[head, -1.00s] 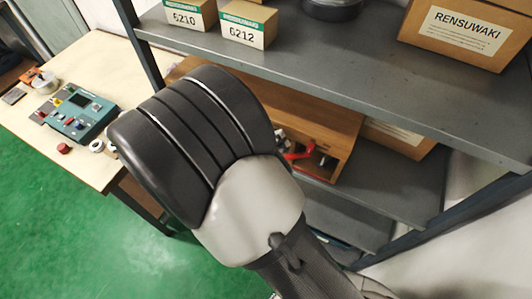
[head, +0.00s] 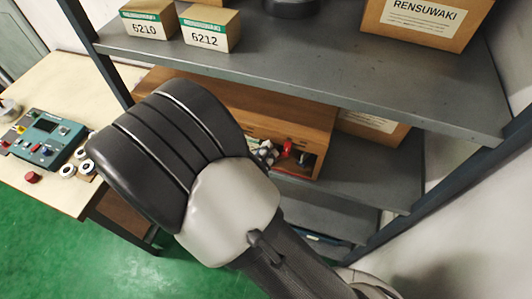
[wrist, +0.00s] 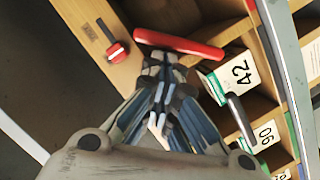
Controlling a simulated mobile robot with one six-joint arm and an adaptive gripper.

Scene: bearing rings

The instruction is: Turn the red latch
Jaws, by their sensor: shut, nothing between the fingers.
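My gripper (wrist: 164,60) is shut and empty in the wrist view. Its tips are at the near edge of a long red bar (wrist: 192,46); I cannot tell whether they touch it. A smaller red piece with a dark pin (wrist: 117,52) is on the wooden panel to the left. I cannot tell for sure which red part is the latch. In the head view, red (head: 288,146) shows at the open end of the wooden cabinet (head: 290,114), beside my gripper (head: 268,154). My arm hides much of the cabinet there.
The cabinet stands under a grey metal shelf (head: 340,62) bearing cartons. In the wrist view, wooden compartments hold labelled boxes, one marked 42 (wrist: 238,70), close on the right. A table (head: 50,92) with a teal control box (head: 45,138) is at left.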

